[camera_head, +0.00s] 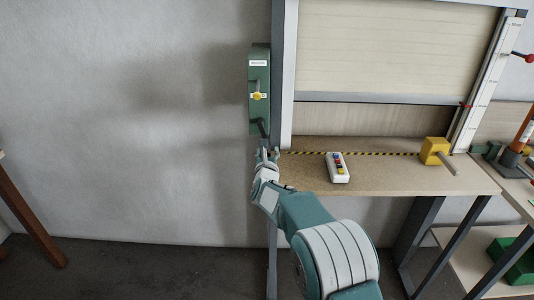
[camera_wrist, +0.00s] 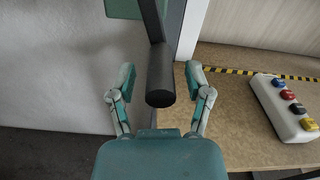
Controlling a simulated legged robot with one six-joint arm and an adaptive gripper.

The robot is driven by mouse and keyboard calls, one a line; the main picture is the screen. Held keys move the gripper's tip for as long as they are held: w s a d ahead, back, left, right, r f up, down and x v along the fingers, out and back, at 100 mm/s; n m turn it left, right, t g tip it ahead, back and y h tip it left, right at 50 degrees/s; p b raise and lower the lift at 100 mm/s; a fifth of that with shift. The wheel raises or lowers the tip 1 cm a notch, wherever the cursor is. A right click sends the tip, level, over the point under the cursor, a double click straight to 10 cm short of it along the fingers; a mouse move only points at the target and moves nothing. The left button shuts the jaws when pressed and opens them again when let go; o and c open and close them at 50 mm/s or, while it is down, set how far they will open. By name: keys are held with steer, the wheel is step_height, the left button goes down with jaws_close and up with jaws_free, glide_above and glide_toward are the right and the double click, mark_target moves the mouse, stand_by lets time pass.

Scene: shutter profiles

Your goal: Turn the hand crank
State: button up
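The hand crank (camera_head: 262,128) is a dark arm hanging below a green gearbox (camera_head: 259,70) on the left post of the shutter frame. In the wrist view its black cylindrical handle (camera_wrist: 160,94) points towards the camera, between the two fingers of my gripper (camera_wrist: 160,80). The fingers are spread, with a gap on each side of the handle. In the head view my gripper (camera_head: 267,154) is at the crank's lower end, and the handle is partly hidden there.
A wooden bench (camera_head: 390,180) stands right of the crank, under the shutter (camera_head: 395,45). On it are a white button box (camera_head: 337,168) and a yellow block with a rod (camera_head: 435,151). The wall (camera_head: 130,120) to the left is clear.

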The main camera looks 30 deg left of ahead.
steer(key=shift+d+r, duration=0.1)
steer(key=shift+d, duration=0.05)
steer(key=shift+s+d, duration=0.1)
steer(key=shift+s, duration=0.15)
steer(key=v, duration=1.1)
steer(key=shift+d, duration=0.1)
stand_by(1.3)
